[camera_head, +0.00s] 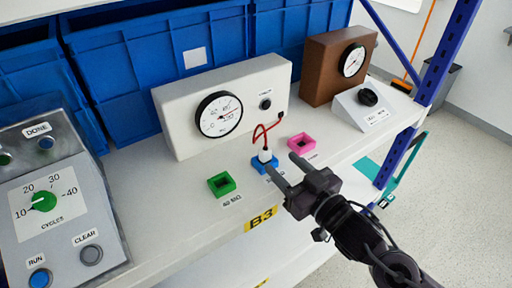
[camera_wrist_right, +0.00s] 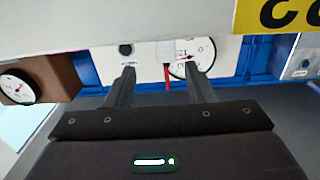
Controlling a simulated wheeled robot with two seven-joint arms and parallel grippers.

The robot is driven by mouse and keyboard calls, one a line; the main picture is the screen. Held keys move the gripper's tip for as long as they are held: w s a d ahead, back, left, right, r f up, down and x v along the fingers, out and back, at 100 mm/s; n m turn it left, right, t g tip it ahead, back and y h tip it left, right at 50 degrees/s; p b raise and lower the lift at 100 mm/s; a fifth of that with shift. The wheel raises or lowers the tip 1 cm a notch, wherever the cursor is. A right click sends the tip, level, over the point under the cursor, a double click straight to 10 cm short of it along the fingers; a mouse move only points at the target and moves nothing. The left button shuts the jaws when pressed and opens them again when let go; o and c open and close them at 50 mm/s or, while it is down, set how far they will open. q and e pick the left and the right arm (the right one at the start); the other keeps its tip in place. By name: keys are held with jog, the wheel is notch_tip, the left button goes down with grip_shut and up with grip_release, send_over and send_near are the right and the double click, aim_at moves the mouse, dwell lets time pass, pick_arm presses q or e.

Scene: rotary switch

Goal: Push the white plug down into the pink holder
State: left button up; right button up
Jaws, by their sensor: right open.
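The white plug (camera_head: 265,155), with a red cable (camera_head: 260,132) rising from it, stands upright at the blue holder (camera_head: 264,164) on the shelf. The pink holder (camera_head: 301,143) lies just right of it and looks empty. My right gripper (camera_head: 281,163) is open and empty, its fingers pointing toward the plug from the front right. In the right wrist view, the red cable (camera_wrist_right: 167,76) shows between the open fingers (camera_wrist_right: 158,70); the plug is not clearly seen there. My left gripper is not in view.
A green holder (camera_head: 221,185) sits left of the plug. Behind stand a white gauge box (camera_head: 180,115), a brown gauge box (camera_head: 325,62) and blue bins (camera_head: 130,60). A control panel (camera_head: 60,215) fills the left. The shelf's front edge carries a B3 label (camera_head: 262,218).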

aim_at(268, 154)
jog(key=shift+w+a+r, duration=0.15)
jog(key=shift+w+a, duration=0.1)
jog(key=shift+w, duration=0.1)
jog(key=shift+w+a+p, duration=0.15)
jog(key=shift+p, duration=0.15)
jog(key=shift+w+a+r+p, duration=0.15)
jog(key=shift+w+a+p, duration=0.4)
jog(key=shift+a, duration=0.1)
jog(key=x, duration=0.2)
jog(key=p+x, duration=0.1)
jog(key=shift+w+a+f, duration=0.15)
jog(key=shift+a+f, duration=0.1)
jog(key=shift+a, duration=0.05)
jog(key=shift+w+a+f, duration=0.1)
jog(key=shift+w, duration=0.05)
jog(key=c, duration=0.9)
grip_shut()
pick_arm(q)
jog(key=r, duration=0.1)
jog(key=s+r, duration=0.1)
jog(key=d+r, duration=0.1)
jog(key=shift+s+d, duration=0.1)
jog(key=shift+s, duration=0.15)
